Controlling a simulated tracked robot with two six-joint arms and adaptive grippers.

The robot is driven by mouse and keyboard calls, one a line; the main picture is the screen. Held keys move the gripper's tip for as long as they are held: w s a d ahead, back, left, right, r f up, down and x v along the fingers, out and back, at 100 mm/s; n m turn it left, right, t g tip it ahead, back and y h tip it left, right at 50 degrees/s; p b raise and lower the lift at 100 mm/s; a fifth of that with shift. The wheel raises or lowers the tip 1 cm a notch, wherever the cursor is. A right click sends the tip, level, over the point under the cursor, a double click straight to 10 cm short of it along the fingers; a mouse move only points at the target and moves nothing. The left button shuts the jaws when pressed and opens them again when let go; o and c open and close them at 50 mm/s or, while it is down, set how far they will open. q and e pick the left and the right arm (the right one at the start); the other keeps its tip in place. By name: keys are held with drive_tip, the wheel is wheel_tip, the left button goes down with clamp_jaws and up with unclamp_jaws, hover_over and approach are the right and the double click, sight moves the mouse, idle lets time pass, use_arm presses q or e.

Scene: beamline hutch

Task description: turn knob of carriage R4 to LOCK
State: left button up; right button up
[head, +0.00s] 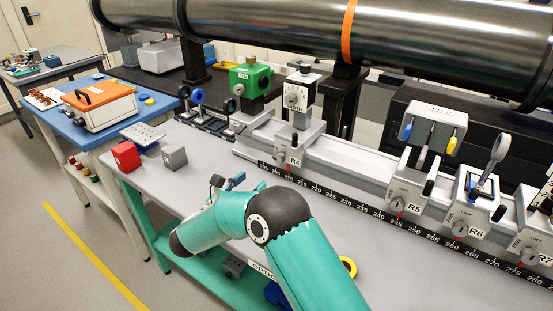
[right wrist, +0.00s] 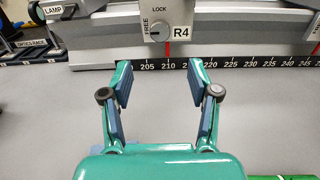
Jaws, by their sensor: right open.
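Carriage R4 (head: 296,157) sits on the rail and carries a white boxy instrument on a post. Its round grey knob (right wrist: 160,32) shows in the right wrist view, with FREE lettered on its left and LOCK above. The knob's dark mark seems to point left, towards FREE. My right gripper (right wrist: 166,78) is open and empty, its two blue-padded fingers spread below the R4 label, apart from the knob. In the head view the right gripper (head: 228,183) is in front of R4 over the table, partly hidden by my arm. My left gripper is not in view.
Carriages R5 (head: 402,200), R6 (head: 463,222) and R7 (head: 535,245) stand along the rail to the right. A red block (head: 126,156) and a grey block (head: 174,156) lie on the table at left. A large dark pipe (head: 260,25) runs above the rail.

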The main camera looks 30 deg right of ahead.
sight(277, 161)
drive_tip(key=p+x, duration=0.2)
drive_tip(key=x, duration=1.1)
drive_tip(key=shift+w+d, duration=0.15)
drive_tip(key=shift+d, duration=0.15)
clamp_jaws()
drive_tip(key=shift+f+m+b, duration=0.15)
drive_tip(key=shift+m+b, duration=0.15)
drive_tip(key=shift+b, duration=0.4)
drive_tip(key=m+b, duration=0.2)
drive_tip(key=b, duration=0.2)
drive_tip(key=m+b, duration=0.2)
drive_tip(key=b, duration=0.1)
drive_tip(key=m+b, duration=0.2)
drive_tip(key=b, duration=0.2)
drive_tip(key=shift+f+b, duration=0.3)
drive_tip(key=m+b, duration=0.8)
drive_tip(key=b, duration=0.2)
drive_tip(key=shift+b, duration=0.3)
drive_tip(key=shift+r+m+b, duration=0.2)
drive_tip(key=shift+m+b, duration=1.2)
drive_tip(key=shift+m, duration=0.3)
